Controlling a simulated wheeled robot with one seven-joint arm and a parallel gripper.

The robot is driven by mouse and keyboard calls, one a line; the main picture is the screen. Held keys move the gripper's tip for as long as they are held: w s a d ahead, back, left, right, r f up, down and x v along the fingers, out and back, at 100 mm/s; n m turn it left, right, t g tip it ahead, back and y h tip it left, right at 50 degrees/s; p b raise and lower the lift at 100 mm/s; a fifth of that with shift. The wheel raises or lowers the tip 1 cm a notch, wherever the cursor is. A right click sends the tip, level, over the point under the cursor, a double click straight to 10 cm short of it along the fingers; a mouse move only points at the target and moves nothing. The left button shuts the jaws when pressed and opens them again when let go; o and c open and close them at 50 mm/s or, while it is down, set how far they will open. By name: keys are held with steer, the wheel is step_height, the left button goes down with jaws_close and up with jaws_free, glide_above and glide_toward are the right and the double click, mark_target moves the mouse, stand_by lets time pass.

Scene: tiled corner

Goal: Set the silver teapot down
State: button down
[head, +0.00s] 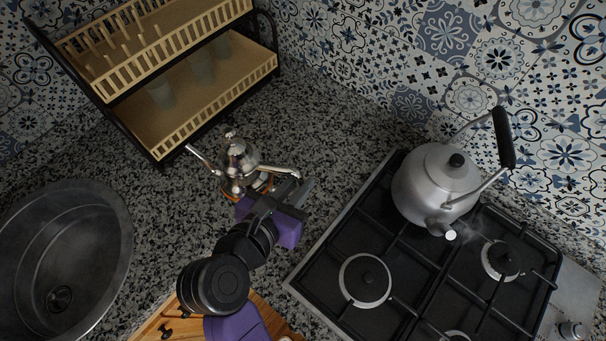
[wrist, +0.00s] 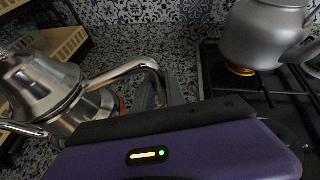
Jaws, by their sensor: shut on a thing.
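The silver teapot (head: 239,157) is small and shiny, with a knobbed lid, a spout to the left and a handle to the right. It is upright over the speckled counter, with an orange-brown ring at its base. In the wrist view the teapot (wrist: 42,88) is at the left. My gripper (head: 297,183) is shut on its handle, at the teapot's right side. In the wrist view my gripper (wrist: 165,98) is at the handle's end, partly hidden by its purple body. I cannot tell whether the teapot's base touches the counter.
A gas stove (head: 352,242) is to the right, bearing a larger grey kettle (head: 428,180) over a lit burner. A metal sink (head: 118,250) is at the left. A two-tier dish rack (head: 165,120) stands behind. Speckled counter (head: 330,130) is free between rack and stove.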

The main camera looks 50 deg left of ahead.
step_height(320, 180, down, 4)
steer(key=b, duration=0.4)
steer(key=shift+f+b, duration=0.45)
steer(key=shift+f, duration=0.8)
steer(key=c, duration=1.3)
jaws_free()
steer(key=shift+f, duration=0.1)
steer(key=shift+p+v, duration=0.45)
steer(key=shift+v, duration=0.3)
steer(key=p+v, duration=0.4)
steer(key=v, duration=0.4)
steer(key=shift+s, duration=0.2)
